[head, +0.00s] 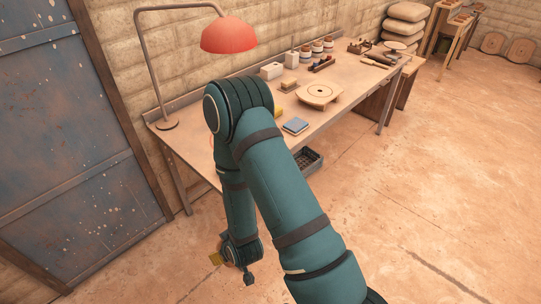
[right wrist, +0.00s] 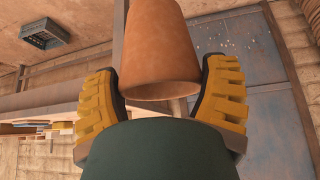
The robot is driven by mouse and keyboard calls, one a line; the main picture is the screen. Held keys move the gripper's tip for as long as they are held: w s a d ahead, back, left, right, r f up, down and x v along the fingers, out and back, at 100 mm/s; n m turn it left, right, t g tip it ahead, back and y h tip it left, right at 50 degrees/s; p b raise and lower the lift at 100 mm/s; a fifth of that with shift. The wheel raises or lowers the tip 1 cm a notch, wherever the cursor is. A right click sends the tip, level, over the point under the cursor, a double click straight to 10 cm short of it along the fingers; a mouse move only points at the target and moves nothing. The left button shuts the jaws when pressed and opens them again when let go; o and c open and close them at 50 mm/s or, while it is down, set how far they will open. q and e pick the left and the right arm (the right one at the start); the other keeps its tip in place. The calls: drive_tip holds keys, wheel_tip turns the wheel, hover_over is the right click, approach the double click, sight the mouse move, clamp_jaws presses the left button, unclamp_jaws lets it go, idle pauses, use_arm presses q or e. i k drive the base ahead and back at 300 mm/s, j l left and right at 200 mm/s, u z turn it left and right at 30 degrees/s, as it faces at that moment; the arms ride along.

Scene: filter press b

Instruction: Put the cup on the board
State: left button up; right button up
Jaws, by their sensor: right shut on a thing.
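My right arm comes in from the bottom right of the head view, bends above the table's near left end and reaches down in front of it. My right gripper (head: 230,263) hangs low beside the table, above the floor. In the right wrist view its yellow-padded fingers (right wrist: 160,100) are shut on a terracotta cup (right wrist: 160,45), whose wider end is towards the palm. I cannot make out the cup in the head view. A pale wooden board with a round disc (head: 320,92) lies on the table, beyond the arm's bend. My left gripper is not in view.
The long table (head: 352,92) also holds a blue-grey square block (head: 295,125), a red lamp (head: 228,36), a white box (head: 271,71) and several small pots and tools. A dark crate (head: 308,161) is below the table. A blue door (head: 70,150) stands at left.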

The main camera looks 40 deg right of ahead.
sight(321, 95)
drive_tip(key=i+l, duration=0.1)
drive_tip(key=l, duration=0.5)
drive_tip(key=i+l, duration=0.1)
drive_tip(key=l, duration=0.55)
drive_tip(key=i+l, duration=0.1)
drive_tip(key=l, duration=0.5)
drive_tip(key=i+l, duration=0.1)
drive_tip(key=l, duration=0.5)
drive_tip(key=i+l, duration=0.1)
drive_tip(key=l, duration=0.55)
drive_tip(key=u, duration=0.05)
